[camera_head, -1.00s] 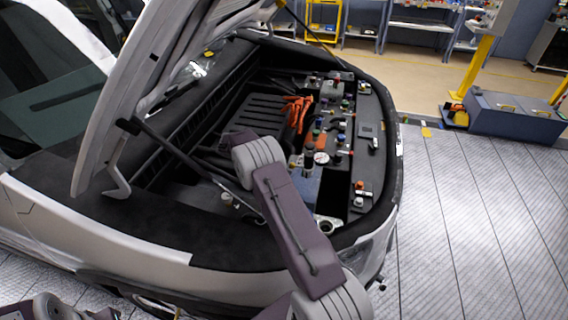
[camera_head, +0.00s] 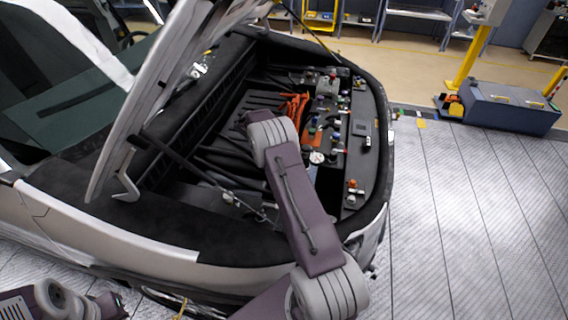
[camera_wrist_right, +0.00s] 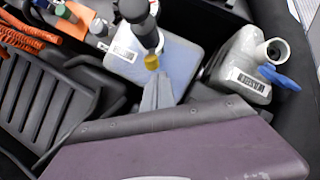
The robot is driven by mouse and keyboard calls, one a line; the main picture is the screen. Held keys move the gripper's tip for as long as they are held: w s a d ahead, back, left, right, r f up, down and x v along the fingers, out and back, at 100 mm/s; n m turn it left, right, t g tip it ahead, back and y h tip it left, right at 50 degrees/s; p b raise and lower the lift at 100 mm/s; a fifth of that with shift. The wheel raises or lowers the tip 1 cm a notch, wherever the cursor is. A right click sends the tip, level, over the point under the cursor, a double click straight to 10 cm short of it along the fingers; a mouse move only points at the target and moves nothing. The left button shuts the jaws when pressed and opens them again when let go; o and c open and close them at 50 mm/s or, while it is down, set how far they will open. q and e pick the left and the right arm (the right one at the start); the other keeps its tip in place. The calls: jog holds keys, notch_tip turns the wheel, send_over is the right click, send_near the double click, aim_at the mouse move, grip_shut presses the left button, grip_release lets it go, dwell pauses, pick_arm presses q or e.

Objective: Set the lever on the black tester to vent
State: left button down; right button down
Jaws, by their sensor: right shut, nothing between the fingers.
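In the right wrist view a black upright tester (camera_wrist_right: 139,14) stands over a pale blue-white reservoir (camera_wrist_right: 176,45) with a label. A yellow tip (camera_wrist_right: 151,62) is at its lower end; I cannot tell the lever or its setting. In the head view a white dial gauge (camera_head: 317,157) shows beside my right arm, probably part of the tester. My right gripper (camera_wrist_right: 157,82) is shut and empty, its grey fingers just below the yellow tip; I cannot tell if they touch. In the head view my right arm hides it and the reservoir. My left gripper (camera_head: 116,304) is low at left, its jaws unclear.
A grey washer tank (camera_wrist_right: 243,62) with a white neck and blue cap stands to the right in the wrist view. Orange cables (camera_head: 293,107) lie left of the engine-bay parts. The raised hood (camera_head: 150,110) and its strut bound the left.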

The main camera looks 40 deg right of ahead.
jog(key=shift+r, duration=0.1)
jog(key=s+d+p+v, duration=0.1)
jog(key=p+v, duration=0.7)
jog(key=v, duration=0.1)
jog(key=shift+w+a+r, duration=0.2)
jog(key=shift+w+r, duration=0.25)
jog(key=shift+r, duration=0.2)
